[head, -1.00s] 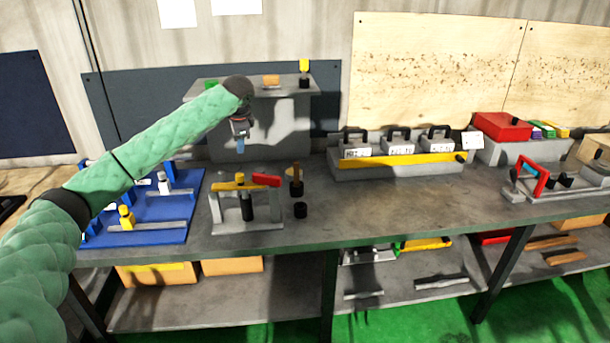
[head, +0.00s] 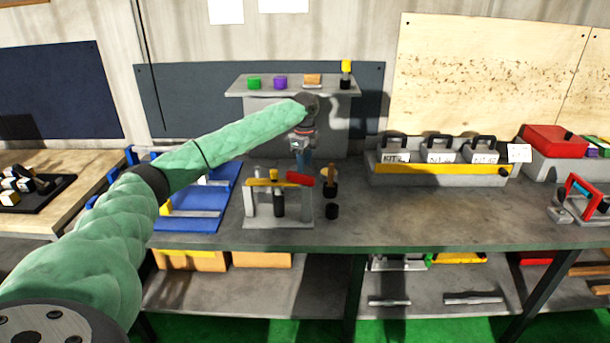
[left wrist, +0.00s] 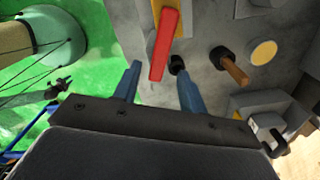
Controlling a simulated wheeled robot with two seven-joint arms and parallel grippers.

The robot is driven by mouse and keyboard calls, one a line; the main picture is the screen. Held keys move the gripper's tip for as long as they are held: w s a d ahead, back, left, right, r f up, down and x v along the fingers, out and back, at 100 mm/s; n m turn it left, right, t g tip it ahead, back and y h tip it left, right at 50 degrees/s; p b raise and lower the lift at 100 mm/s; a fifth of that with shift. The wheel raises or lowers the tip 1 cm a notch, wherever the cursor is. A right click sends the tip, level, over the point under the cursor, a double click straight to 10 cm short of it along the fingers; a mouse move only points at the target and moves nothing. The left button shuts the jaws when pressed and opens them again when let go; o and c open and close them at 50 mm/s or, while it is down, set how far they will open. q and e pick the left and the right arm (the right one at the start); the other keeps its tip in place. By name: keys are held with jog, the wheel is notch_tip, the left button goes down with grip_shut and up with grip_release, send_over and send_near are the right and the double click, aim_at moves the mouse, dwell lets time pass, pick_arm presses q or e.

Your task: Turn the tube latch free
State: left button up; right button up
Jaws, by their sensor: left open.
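The tube latch fixture (head: 252,208) is a grey stand on the bench with a yellow bar (head: 262,182) across its top. A dark upright tube (head: 279,205) stands in it. A red latch handle (head: 300,178) sticks out at the bar's right end. My left gripper (head: 302,160) points down at the red handle from just behind and above. In the left wrist view the open blue fingers (left wrist: 158,80) lie either side of the red handle's end (left wrist: 163,45). I cannot tell the height gap or any contact. My right gripper is not in view.
A kit rack (head: 440,178) stands further right. The bench front between has free room.

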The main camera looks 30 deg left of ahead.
aim_at(304, 175)
pick_arm(q)
jog(key=shift+s+a+f+p, duration=0.1)
jog(key=shift+f+p, duration=0.3)
jog(key=shift+f, duration=1)
jog(key=shift+a+f+p, duration=0.1)
jog(key=shift+f+p, duration=0.3)
jog(key=shift+f, duration=1)
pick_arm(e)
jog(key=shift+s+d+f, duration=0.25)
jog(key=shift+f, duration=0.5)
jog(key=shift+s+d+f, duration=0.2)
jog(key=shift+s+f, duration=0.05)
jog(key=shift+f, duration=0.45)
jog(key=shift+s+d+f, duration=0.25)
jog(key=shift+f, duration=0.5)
pick_arm(q)
jog(key=shift+d, duration=0.1)
jog(key=shift+c, duration=0.4)
grip_shut()
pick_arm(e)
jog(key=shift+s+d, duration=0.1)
